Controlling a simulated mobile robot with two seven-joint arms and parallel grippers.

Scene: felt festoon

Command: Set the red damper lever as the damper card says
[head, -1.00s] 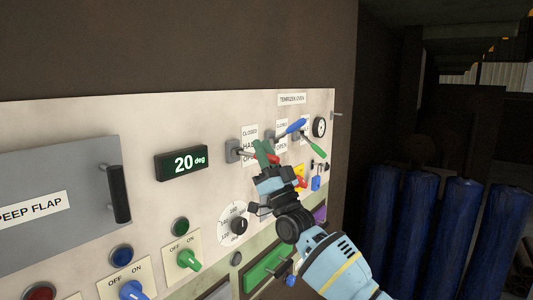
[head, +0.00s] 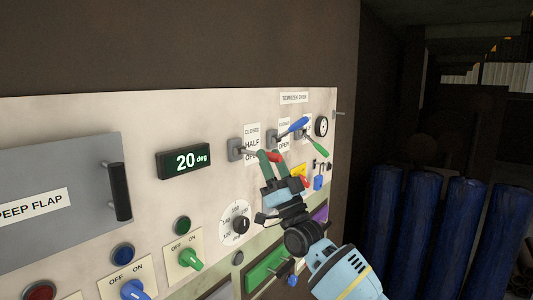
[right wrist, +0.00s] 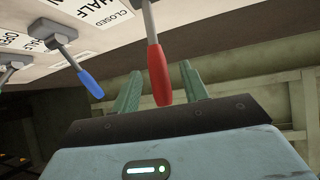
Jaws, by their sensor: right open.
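The red damper lever (head: 274,157) sticks out from a grey mount (head: 235,150) on the oven panel, pointing outward near the HALF mark of its CLOSED/HALF/OPEN scale (head: 252,141). My right gripper (head: 272,160) is open, with its green fingers on either side of the red handle. In the right wrist view the red lever (right wrist: 158,72) hangs between the two spread fingers of the gripper (right wrist: 160,88), with gaps visible on both sides. I cannot make out a damper card with a readable setting. My left gripper is not in view.
A blue lever (head: 292,129) and a green lever (head: 318,147) stand close to the right. A round gauge (head: 321,126), a dial (head: 240,224), a yellow tag (head: 299,170) and a blue padlock (head: 318,183) are nearby. Blue cylinders (head: 430,225) stand right of the panel.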

